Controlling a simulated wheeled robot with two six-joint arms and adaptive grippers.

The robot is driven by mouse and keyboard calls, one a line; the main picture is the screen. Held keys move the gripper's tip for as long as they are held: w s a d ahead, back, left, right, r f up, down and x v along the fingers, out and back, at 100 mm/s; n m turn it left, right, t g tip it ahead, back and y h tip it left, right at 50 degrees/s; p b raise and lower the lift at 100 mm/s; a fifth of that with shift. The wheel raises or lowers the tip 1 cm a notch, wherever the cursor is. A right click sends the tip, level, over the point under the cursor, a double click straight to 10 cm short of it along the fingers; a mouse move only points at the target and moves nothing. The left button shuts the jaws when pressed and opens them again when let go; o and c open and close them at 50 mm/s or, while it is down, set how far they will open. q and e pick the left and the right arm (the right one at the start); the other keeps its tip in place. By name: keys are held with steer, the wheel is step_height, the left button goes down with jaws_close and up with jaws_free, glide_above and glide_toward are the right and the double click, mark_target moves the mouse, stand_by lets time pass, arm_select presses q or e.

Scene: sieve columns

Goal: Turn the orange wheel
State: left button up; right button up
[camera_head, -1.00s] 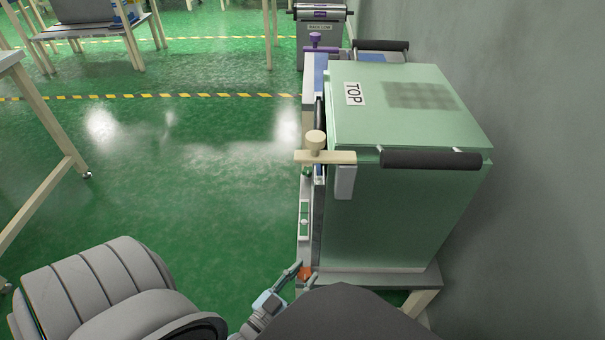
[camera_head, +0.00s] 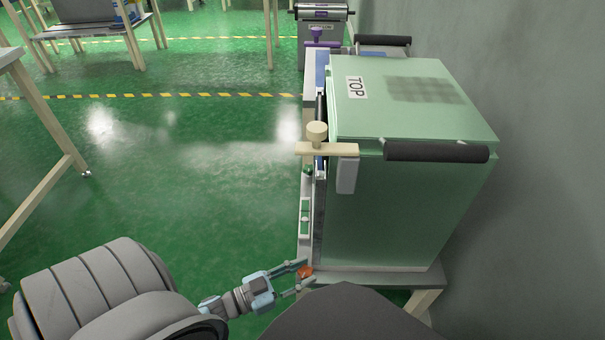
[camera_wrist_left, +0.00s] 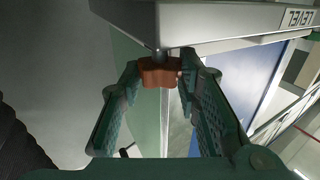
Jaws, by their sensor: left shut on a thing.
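The orange wheel (camera_head: 304,272) is a small lobed knob low on the near front corner of the green cabinet (camera_head: 385,210). In the left wrist view the wheel (camera_wrist_left: 159,72) sits under the edge of a pale panel (camera_wrist_left: 225,22) marked "LEVEL", on a short dark stem. My left gripper (camera_head: 307,271) reaches in from the left and is shut on the wheel. In the wrist view my left gripper's fingers (camera_wrist_left: 160,74) flank the wheel on both sides. My right gripper is out of view.
The cabinet has a black bar handle (camera_head: 436,152) and a cream clamp with a knob (camera_head: 317,131). It stands on a low table (camera_head: 400,279) beside the grey wall (camera_head: 545,180). Green floor (camera_head: 200,190) is open to the left.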

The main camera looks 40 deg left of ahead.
arm_select(q)
steer(key=shift+a+m+g+h+b, duration=0.1)
steer(key=shift+m+g+h+b, duration=0.2)
steer(key=shift+m+g+h, duration=0.35)
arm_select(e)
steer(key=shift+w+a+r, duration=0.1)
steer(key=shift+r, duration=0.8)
arm_select(q)
steer(key=shift+h, duration=0.25)
steer(key=o, duration=1.2)
steer(key=v, duration=1.1)
steer(key=shift+s+a+f, duration=0.15)
steer(key=shift+s+a, duration=0.05)
steer(key=shift+s, duration=0.15)
